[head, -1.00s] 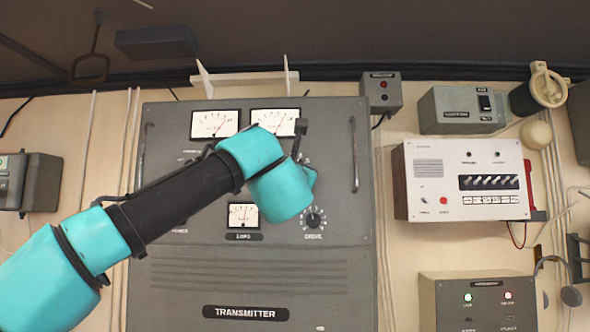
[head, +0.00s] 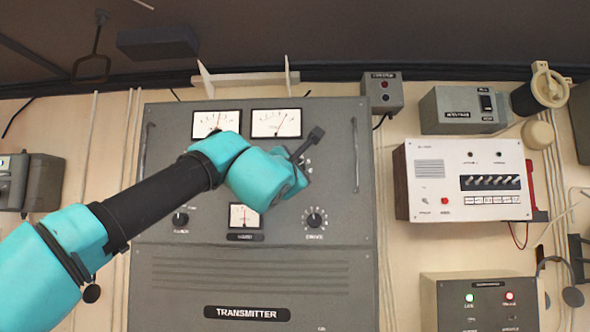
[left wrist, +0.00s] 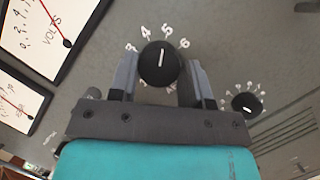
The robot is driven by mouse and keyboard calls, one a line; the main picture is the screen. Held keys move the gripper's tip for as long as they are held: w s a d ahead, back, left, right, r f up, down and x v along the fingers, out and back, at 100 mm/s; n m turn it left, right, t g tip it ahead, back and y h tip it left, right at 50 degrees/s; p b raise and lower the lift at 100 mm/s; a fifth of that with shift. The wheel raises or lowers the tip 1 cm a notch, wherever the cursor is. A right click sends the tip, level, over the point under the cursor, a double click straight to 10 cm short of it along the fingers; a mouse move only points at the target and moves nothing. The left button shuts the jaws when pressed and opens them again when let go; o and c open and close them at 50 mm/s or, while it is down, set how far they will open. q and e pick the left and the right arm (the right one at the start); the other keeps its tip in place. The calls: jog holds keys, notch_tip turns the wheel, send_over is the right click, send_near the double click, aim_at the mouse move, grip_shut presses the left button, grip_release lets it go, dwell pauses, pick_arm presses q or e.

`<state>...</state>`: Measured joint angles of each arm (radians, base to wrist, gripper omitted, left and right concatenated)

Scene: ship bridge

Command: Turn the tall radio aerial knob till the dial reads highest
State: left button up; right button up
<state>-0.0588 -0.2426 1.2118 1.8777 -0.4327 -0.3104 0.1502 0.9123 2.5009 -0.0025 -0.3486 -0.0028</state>
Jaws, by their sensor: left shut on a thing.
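The tall grey radio, labelled TRANSMITTER (head: 340,270), stands at centre in the head view. My left gripper (left wrist: 161,62) is shut on a round black knob (left wrist: 158,68), one finger on each side. The knob's white pointer points up, close to the 5 on its scale. In the head view my wrist hides this knob and the fingers. Two dials are at the radio's top: the left one (head: 215,122) has its needle near upright, the right one (head: 276,122) leans right. My right gripper is out of view.
The DRIVE knob (head: 314,220) is at lower right on the panel and the POWER knob (head: 180,219) at lower left. A vertical handle (head: 355,155) stands out at the panel's right edge. A white-faced unit (head: 465,180) is further right.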

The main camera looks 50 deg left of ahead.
pick_arm(q)
jog(key=shift+m, duration=0.7)
jog(key=o, duration=0.9)
jog(key=shift+s+d, duration=0.1)
jog(key=shift+s, duration=0.05)
jog(key=v, duration=1.7)
jog(key=shift+s+r, duration=0.2)
dwell(0.3)
dwell(0.5)
